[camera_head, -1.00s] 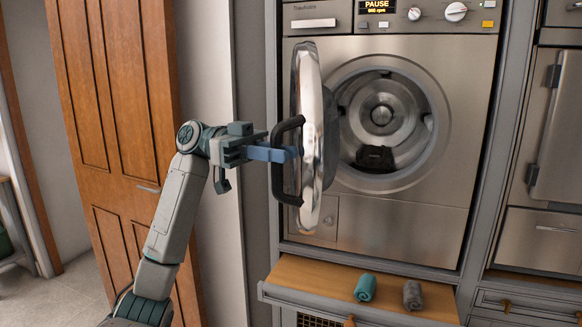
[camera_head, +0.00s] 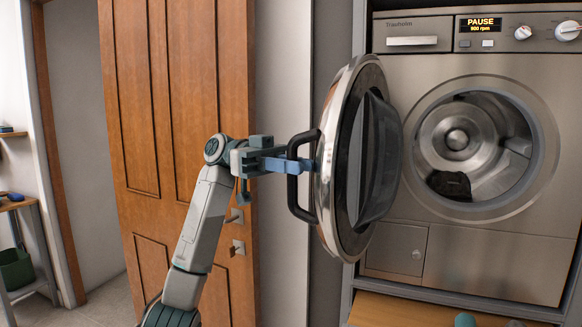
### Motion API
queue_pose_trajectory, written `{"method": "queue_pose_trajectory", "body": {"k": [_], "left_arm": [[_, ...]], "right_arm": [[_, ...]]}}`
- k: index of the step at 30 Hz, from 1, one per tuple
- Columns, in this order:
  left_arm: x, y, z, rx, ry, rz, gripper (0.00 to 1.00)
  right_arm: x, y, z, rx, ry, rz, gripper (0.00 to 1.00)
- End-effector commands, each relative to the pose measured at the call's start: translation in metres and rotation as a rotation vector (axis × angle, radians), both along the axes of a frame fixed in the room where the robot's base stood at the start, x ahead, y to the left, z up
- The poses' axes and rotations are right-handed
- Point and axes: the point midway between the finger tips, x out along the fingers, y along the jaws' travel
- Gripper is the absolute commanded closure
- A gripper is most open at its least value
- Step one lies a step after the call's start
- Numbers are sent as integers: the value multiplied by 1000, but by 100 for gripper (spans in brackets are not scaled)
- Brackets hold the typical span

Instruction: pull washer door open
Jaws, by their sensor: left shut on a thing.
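The washer (camera_head: 480,238) stands at the right with its round opening uncovered and a dark cloth (camera_head: 449,185) in the drum. Its display reads PAUSE. The washer door (camera_head: 347,160) is swung wide out to the left, with its inner glass bowl (camera_head: 377,160) turned partly toward me. A black handle (camera_head: 293,188) sits on the door's outer left side. My left gripper (camera_head: 300,166) is shut on this handle, its blue fingers at the handle's upper part. My right gripper is not in view.
A wooden door (camera_head: 187,130) stands behind my left arm. A wooden shelf (camera_head: 400,312) juts out below the washer, with a teal rolled towel (camera_head: 464,320) at the bottom edge. A side table (camera_head: 20,203) stands at far left. The floor at lower left is bare.

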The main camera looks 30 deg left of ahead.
Motion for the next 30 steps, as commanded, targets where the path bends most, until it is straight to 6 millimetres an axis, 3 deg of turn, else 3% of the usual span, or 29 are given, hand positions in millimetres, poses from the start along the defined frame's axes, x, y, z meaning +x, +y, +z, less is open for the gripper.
{"method": "queue_pose_trajectory", "body": {"k": [12,13,14,23,27,30], "left_arm": [[0,0,0,1,2,-8,100],[0,0,0,1,2,-8,81],[0,0,0,1,2,-8,77],[1,2,0,0,1,-7,77],[3,15,-1,0,1,-5,77],[6,34,-1,-1,2,-4,77]], "right_arm": [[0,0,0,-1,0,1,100],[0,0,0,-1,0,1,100],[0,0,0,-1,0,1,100],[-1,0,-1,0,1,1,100],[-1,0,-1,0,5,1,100],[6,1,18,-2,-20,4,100]]}}
